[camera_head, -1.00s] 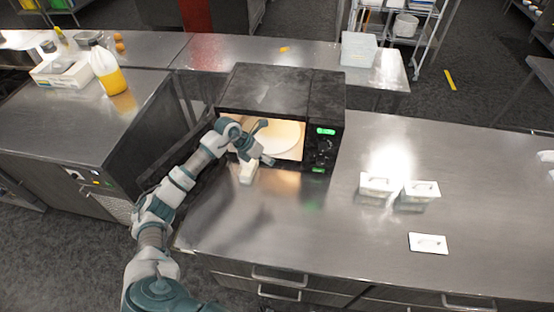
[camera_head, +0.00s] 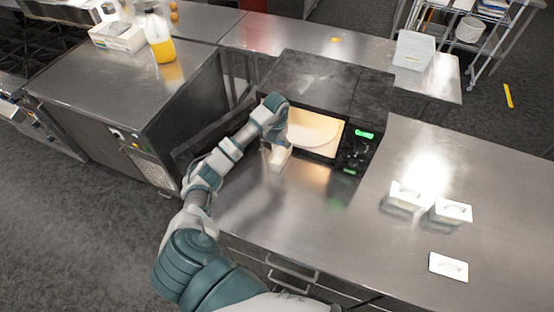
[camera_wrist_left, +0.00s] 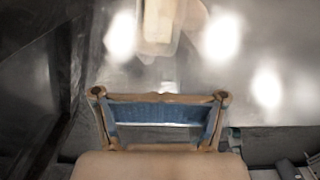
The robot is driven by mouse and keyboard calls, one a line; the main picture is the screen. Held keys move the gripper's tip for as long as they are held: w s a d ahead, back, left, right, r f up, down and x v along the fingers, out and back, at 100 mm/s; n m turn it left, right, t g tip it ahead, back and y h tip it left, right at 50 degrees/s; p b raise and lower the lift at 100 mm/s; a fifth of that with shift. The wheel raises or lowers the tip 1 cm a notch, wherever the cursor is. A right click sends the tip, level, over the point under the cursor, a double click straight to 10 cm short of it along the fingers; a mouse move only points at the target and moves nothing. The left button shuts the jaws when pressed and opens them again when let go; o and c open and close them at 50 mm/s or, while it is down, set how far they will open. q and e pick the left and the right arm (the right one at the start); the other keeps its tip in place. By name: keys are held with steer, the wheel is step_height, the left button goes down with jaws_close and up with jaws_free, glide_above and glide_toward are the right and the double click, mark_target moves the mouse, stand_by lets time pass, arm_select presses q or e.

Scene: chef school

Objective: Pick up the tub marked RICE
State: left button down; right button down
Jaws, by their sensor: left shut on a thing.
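A small pale tub (camera_head: 279,157) stands on the steel counter in front of the open microwave. Its label is too small to read. My left gripper (camera_head: 282,145) comes down over it from above and is shut on it; the fingertips are hard to make out. In the left wrist view a blurred pale block, likely this tub (camera_wrist_left: 159,22), shows at the top edge, beyond the gripper's blue and tan linkage. Two more white-lidded tubs (camera_head: 404,194) (camera_head: 453,212) stand on the right of the counter, also without readable marks. My right gripper is not in view.
The black microwave (camera_head: 320,75) stands close behind the gripper, with a pale round plate (camera_head: 318,127) inside and its door open at the left. A flat white lid-like piece (camera_head: 448,267) lies at the front right. The counter's middle is clear.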

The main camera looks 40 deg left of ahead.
mark_target(276, 160)
arm_select(q)
step_height(276, 160, down, 9)
steer(key=shift+r+p, duration=0.15)
steer(key=shift+p, duration=0.35)
steer(key=shift+a, duration=0.1)
